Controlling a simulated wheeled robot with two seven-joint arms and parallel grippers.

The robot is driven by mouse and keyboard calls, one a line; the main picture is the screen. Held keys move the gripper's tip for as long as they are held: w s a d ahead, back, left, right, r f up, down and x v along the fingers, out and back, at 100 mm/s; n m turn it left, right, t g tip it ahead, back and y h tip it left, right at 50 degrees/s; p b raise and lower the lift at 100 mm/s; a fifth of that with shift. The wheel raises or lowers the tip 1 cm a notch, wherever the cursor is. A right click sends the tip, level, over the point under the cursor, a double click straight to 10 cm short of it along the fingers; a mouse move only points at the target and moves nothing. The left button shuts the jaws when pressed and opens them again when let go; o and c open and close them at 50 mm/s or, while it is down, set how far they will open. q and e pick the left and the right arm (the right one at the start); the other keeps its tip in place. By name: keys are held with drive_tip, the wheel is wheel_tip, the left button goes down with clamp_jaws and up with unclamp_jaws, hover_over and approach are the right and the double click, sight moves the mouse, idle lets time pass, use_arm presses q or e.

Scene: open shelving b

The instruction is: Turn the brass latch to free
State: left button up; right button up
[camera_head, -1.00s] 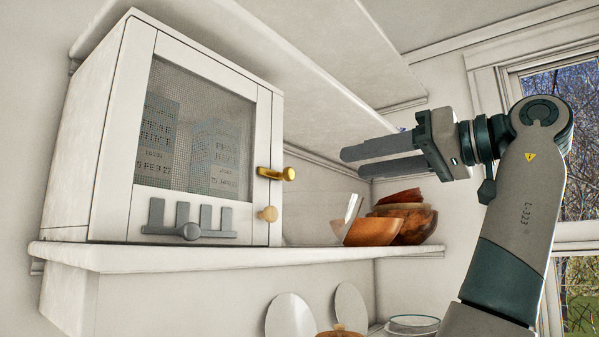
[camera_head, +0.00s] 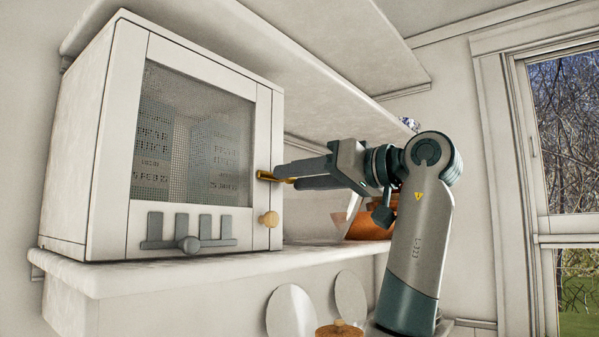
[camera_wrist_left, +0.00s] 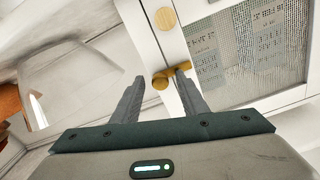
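The brass latch (camera_head: 265,175) is on the right front edge of a white mesh-front cabinet (camera_head: 115,140). Its lever lies about level, pointing right in the head view. My left gripper (camera_head: 284,176) is at the latch, with its fingers pointing left and covering part of the lever. In the left wrist view, the brass latch (camera_wrist_left: 161,81) shows between the fingertips of my left gripper (camera_wrist_left: 160,82), its rounded end nearer the middle and its other end by the right finger. The fingers are apart. I cannot tell whether they touch the latch. My right gripper is not in view.
A round wooden knob (camera_head: 268,219) sits below the latch, and a grey hook rail (camera_head: 188,240) is on the cabinet front. Wooden bowls (camera_head: 370,228) stand behind my arm on the white shelf (camera_head: 120,278). Another shelf (camera_head: 330,75) hangs above.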

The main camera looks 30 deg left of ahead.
use_arm(q)
clamp_jaws()
